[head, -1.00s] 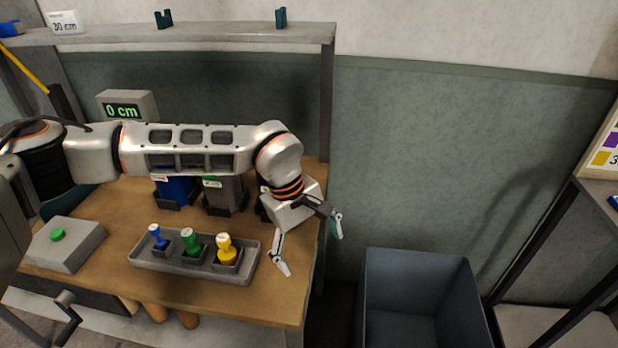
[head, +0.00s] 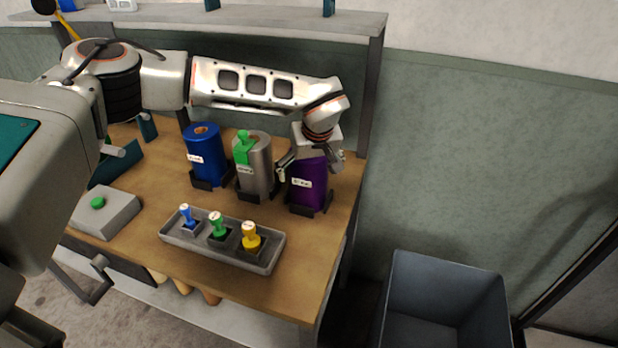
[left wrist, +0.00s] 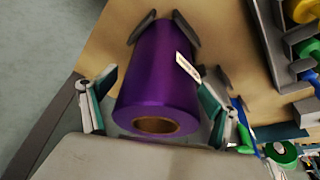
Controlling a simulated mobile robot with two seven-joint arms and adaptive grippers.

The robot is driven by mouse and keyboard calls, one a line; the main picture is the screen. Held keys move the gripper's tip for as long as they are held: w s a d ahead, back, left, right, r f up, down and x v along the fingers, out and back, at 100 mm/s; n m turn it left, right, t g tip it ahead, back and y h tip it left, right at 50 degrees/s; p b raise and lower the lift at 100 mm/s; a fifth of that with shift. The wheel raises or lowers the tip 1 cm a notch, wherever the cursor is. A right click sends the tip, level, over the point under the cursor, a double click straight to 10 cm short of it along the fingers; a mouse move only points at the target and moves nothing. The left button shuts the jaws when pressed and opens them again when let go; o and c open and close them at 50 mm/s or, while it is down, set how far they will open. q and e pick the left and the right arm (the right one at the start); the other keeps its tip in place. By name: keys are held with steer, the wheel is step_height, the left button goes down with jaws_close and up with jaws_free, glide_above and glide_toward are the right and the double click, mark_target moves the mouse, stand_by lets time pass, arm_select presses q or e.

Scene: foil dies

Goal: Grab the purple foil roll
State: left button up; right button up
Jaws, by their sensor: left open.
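The purple foil roll (head: 309,183) stands upright in a dark holder at the right end of the row on the wooden bench. A white label is on its front. My left gripper (head: 311,169) is above it with its fingers on either side of the roll's upper part. In the left wrist view the purple roll (left wrist: 160,75) lies between the two open fingers (left wrist: 157,110), with visible gaps at both sides. Its cardboard core end faces the camera. The gripper holds nothing. My right gripper is not in view.
A blue roll (head: 205,155) and a silver roll (head: 259,170) with a green stamp-like piece stand left of the purple one. A grey tray (head: 190,248) of blue, green and yellow stamps lies in front. A grey bin (head: 447,270) stands right of the bench.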

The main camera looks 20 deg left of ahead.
arm_select(q)
steer(key=shift+x, duration=0.8)
steer(key=c, duration=1.9)
steer(key=shift+o, duration=0.2)
steer(key=shift+r, duration=0.1)
